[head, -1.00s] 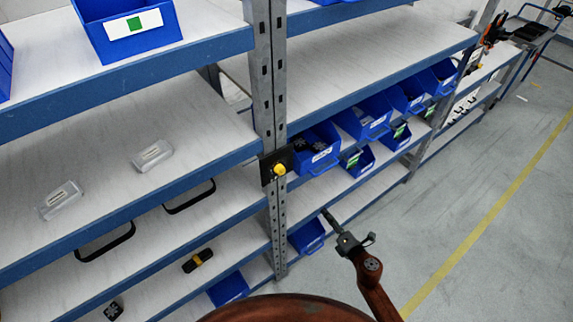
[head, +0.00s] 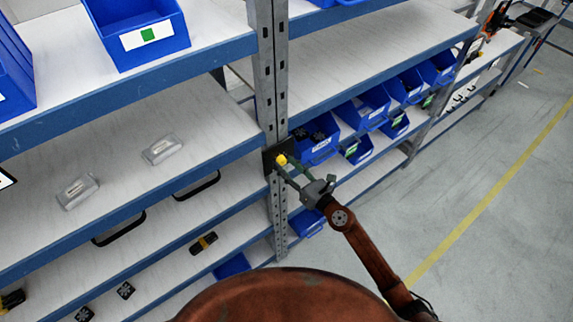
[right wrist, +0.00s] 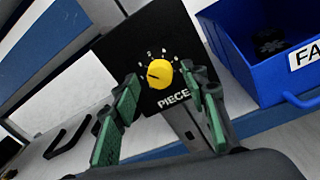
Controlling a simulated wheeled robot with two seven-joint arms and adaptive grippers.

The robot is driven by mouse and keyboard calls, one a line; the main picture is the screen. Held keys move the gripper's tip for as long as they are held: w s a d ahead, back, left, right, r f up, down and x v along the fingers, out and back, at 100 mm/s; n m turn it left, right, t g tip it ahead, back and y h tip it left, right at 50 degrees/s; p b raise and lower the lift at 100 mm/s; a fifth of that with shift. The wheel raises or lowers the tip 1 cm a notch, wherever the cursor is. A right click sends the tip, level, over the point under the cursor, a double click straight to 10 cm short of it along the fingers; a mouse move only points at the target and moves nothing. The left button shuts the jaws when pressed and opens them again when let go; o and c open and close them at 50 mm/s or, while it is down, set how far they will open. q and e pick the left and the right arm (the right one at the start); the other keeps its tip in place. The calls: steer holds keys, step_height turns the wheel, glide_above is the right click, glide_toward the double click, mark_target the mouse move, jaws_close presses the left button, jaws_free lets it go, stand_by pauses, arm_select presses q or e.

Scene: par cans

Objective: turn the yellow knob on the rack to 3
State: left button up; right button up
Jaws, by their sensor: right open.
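The yellow knob (head: 282,159) sits on a black plate (head: 270,161) fixed to the grey rack post. In the right wrist view the knob (right wrist: 160,73) faces me, with a dark pointer line toward the left and small white marks around its upper side; the numbers are too small to read. White letters "PIECE" show below it on the plate (right wrist: 150,50). My right gripper (head: 293,171) is open, its fingers just short of the knob. In the right wrist view its green-padded fingers (right wrist: 165,115) stand apart, below the knob on either side. My left gripper is not in view.
Blue bins (head: 318,142) stand on the shelf just right of the plate, one close to my right gripper. The grey post (head: 268,70) and blue shelf edges (head: 140,198) surround the knob. Open floor (head: 470,250) lies at the right.

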steer(key=shift+w+a, duration=0.2)
steer(key=shift+c, duration=0.7)
jaws_close()
